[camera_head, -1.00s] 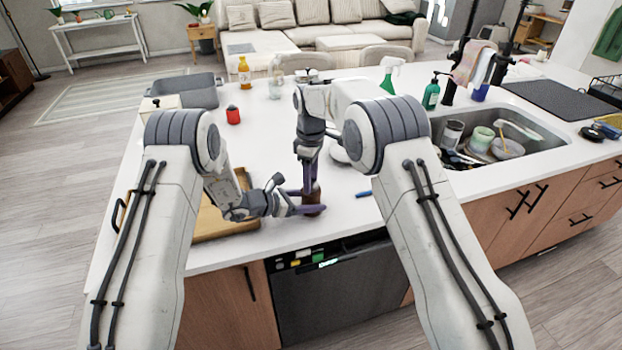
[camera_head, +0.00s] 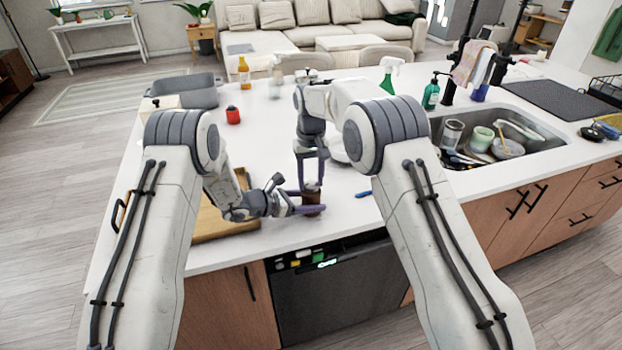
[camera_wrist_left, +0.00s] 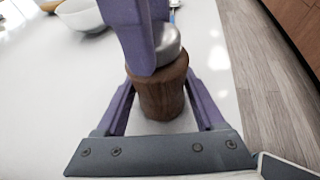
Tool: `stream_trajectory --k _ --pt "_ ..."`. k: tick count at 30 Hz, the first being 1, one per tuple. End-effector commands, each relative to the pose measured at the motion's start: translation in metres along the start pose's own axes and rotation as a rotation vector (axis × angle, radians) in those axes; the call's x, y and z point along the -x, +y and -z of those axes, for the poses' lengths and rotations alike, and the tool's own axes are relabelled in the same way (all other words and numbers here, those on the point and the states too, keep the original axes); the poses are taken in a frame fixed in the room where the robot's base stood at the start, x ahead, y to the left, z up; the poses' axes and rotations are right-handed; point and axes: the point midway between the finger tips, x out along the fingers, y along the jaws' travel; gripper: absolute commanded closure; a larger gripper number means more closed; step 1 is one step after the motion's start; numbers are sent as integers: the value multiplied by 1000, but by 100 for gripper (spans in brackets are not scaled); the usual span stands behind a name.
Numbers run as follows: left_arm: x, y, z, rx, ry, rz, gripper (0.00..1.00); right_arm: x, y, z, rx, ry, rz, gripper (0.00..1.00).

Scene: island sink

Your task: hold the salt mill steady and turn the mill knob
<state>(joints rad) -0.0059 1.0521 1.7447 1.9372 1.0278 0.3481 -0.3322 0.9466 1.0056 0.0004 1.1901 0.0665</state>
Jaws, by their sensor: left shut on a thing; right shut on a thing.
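The salt mill (camera_head: 312,199) has a brown wooden body and stands upright near the front edge of the white counter. It also shows in the left wrist view (camera_wrist_left: 160,97), with its silver mill knob (camera_wrist_left: 169,46) on top. My left gripper (camera_head: 309,203) reaches in from the left and is shut on the wooden body, one purple finger on each side. My right gripper (camera_head: 311,183) points down from above and is shut on the knob. In the left wrist view, one right finger (camera_wrist_left: 134,30) hides part of the knob.
A wooden tray (camera_head: 215,225) lies left of the mill, and a blue object (camera_head: 363,194) lies to its right. A red jar (camera_head: 233,115) stands farther back. The sink (camera_head: 550,140) with dishes is at the right. The counter's front edge is close.

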Motion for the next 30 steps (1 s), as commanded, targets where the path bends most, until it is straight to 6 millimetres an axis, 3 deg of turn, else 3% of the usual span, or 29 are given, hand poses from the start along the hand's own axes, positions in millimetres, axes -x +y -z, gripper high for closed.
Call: stream_trajectory --k 30 --pt "0 0 0 1 0 1 97 1 3 1 -966 5 0 100"
